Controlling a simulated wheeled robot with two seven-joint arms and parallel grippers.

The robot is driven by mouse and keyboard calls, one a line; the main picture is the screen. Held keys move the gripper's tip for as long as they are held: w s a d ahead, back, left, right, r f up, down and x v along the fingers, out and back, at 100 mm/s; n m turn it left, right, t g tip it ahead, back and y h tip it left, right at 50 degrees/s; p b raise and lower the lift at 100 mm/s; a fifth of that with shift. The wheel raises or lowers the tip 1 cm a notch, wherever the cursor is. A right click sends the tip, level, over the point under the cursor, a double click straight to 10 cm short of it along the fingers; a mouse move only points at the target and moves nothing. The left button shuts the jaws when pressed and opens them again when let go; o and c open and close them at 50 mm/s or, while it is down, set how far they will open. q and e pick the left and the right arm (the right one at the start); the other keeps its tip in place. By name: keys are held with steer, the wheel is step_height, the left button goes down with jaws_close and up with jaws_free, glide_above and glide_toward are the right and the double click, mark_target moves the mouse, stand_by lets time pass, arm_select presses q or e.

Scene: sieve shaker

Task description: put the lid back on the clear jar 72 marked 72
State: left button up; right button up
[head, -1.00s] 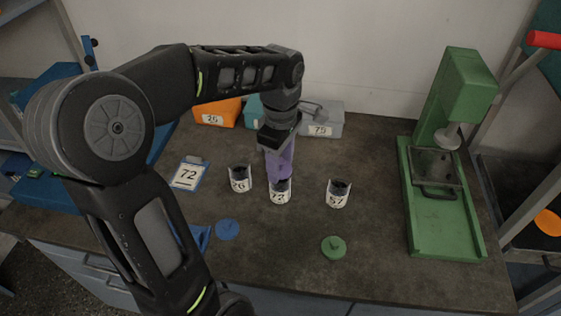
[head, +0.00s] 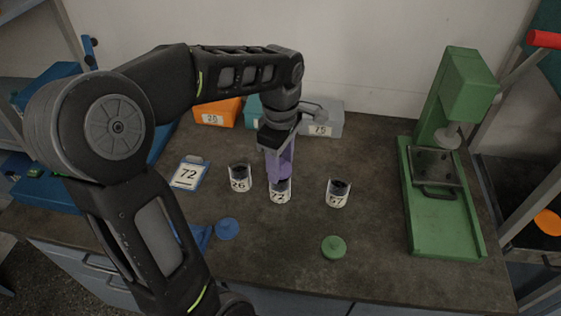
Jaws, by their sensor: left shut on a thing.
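The clear jar 72 (head: 280,196) stands upright on the dark worktop between two other jars, with dark contents and its label facing me. My left gripper (head: 279,168) points down right above it and is shut on a purple piece (head: 285,162), which looks like the lid. The purple piece is at the jar's mouth; the fingers partly hide it, and I cannot tell whether it touches the rim. My right gripper is not in view.
Jar 26 (head: 240,178) stands close on the left, jar 57 (head: 338,193) on the right. A blue lid (head: 228,229) and a green lid (head: 334,247) lie in front. A card marked 72 (head: 188,174) lies left. A green press (head: 440,210) stands right; labelled bins are behind.

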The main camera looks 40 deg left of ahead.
arm_select(q)
steer(key=shift+f, duration=0.1)
stand_by(0.8)
steer(key=o, duration=1.9)
steer(key=shift+r+p, duration=2.8)
steer(key=shift+r, duration=0.75)
jaws_close()
